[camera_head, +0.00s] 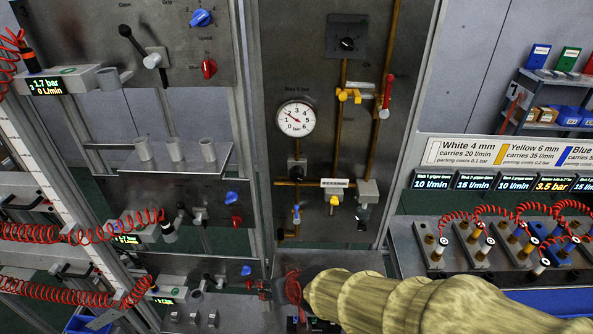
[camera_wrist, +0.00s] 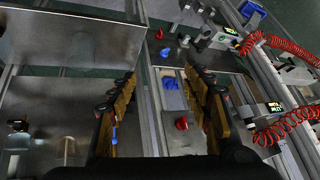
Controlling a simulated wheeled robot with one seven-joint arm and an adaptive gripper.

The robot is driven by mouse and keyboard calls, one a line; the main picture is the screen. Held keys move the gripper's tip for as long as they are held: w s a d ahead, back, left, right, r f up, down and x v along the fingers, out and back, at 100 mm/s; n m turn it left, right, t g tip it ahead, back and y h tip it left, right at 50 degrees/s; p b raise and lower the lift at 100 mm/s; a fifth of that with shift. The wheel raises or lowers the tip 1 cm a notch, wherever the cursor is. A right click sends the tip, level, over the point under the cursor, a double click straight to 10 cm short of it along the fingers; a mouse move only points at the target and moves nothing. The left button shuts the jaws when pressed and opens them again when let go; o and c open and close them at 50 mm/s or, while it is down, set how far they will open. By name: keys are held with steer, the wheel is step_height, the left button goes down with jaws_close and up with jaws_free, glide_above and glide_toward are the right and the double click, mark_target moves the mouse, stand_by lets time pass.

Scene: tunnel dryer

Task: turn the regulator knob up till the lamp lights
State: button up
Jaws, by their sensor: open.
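My gripper (camera_wrist: 160,76) shows in the wrist view with its two yellow-padded fingers spread apart and nothing between them. Beyond the fingers, apart from them, are a blue knob (camera_wrist: 171,97) and a red knob (camera_wrist: 182,123) on a metal panel. In the head view, a black knob (camera_head: 347,44) sits on a dark square plate high on the middle panel. A round gauge (camera_head: 295,118) hangs lower left of it, its needle pointing up-left. I cannot tell which knob is the regulator, and I cannot make out a lamp. The gripper's fingers are not visible in the head view.
The middle panel carries brass pipes, a yellow valve handle (camera_head: 348,95) and a red handle (camera_head: 387,96). Left panels hold a blue knob (camera_head: 201,18), a red knob (camera_head: 209,69) and coiled red hoses (camera_head: 70,234). A hose rack with displays (camera_head: 433,182) stands right. My arm crosses the lower right.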

steer(key=w+a+t, duration=0.3)
steer(key=w, duration=0.3)
steer(key=m+t+h+p, duration=0.1)
steer(key=m+t+h, duration=0.25)
steer(key=t, duration=0.55)
glide_toward(296, 178)
steer(key=w, duration=0.2)
steer(key=shift+n+h, duration=0.25)
steer(key=shift+h, duration=0.2)
steer(key=w, duration=0.7)
steer(key=shift+w+r, duration=0.1)
steer(key=shift+w, duration=0.15)
steer(key=shift+c, duration=1.4)
steer(key=c, duration=0.9)
steer(key=shift+a, duration=0.1)
